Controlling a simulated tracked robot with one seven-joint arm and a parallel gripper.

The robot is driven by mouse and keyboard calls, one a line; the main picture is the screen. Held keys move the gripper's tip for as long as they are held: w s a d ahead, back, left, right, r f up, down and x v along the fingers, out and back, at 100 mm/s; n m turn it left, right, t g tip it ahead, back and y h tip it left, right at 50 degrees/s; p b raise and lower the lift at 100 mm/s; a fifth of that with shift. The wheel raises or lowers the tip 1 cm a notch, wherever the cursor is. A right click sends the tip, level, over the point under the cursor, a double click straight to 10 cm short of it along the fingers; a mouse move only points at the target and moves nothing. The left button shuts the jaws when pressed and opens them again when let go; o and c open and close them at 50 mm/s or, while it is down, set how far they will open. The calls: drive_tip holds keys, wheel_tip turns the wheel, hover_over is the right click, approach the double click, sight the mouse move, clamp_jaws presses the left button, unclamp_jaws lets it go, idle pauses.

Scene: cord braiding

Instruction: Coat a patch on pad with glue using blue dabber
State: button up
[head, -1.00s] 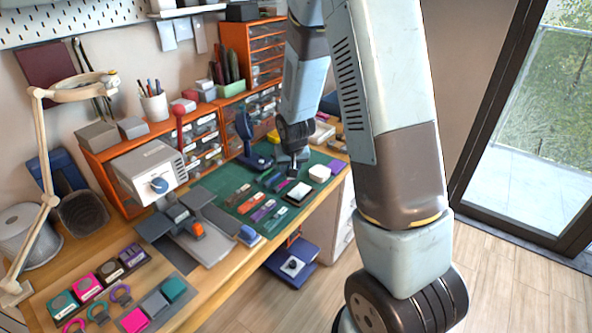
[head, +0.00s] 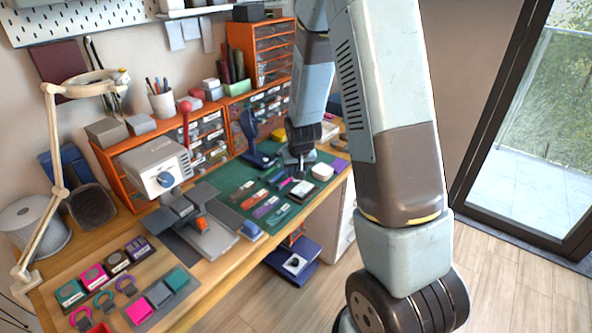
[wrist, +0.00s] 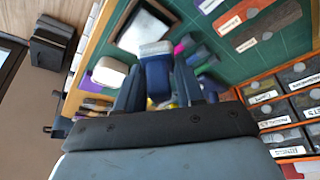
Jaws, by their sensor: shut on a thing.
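My gripper (wrist: 157,88) is shut on the blue dabber (wrist: 157,78), with one finger on each side of its body. The dabber's pale tip (wrist: 154,49) points away from the wrist. Just beyond the tip in the wrist view is a white pad with a dark frame (wrist: 143,29). The tip overlaps the pad's near edge in the picture; I cannot tell whether they touch. In the head view the pad (head: 301,189) lies on the green mat, and my gripper (head: 301,168) is just behind it. The dabber is too small to make out there. No glue is clearly visible.
A white block (head: 322,172) lies right of the pad. Several coloured strips (head: 265,207) lie left of it on the green mat (head: 238,190). A dark blue stand (head: 254,145) and orange drawer units (head: 208,135) rise behind. The table's front edge is close.

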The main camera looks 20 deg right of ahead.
sight(295, 193)
drive_tip(key=shift+a+f, duration=0.2)
drive_tip(key=shift+f, duration=0.25)
drive_tip(key=shift+d+f, duration=0.15)
drive_tip(key=shift+f, duration=1.55)
drive_tip(key=shift+d+f, duration=0.1)
drive_tip(key=shift+f, duration=1.6)
drive_tip(key=shift+w+d+r, duration=0.15)
drive_tip(key=shift+w, duration=0.1)
drive_tip(key=d, duration=0.1)
drive_tip(key=w+d, duration=0.1)
drive_tip(key=shift+w+d, duration=0.3)
drive_tip(key=shift+d, duration=0.1)
drive_tip(key=shift+d+f, duration=0.2)
drive_tip(key=shift+f, duration=0.05)
drive_tip(key=s+a, duration=0.1)
drive_tip(key=a, duration=0.2)
drive_tip(key=shift+s+a, duration=0.1)
drive_tip(key=shift+s, duration=0.3)
drive_tip(key=shift+s+a+r, duration=0.15)
drive_tip(key=shift+a, duration=0.1)
drive_tip(key=shift+d+r, duration=0.1)
drive_tip(key=shift+r, duration=3.75)
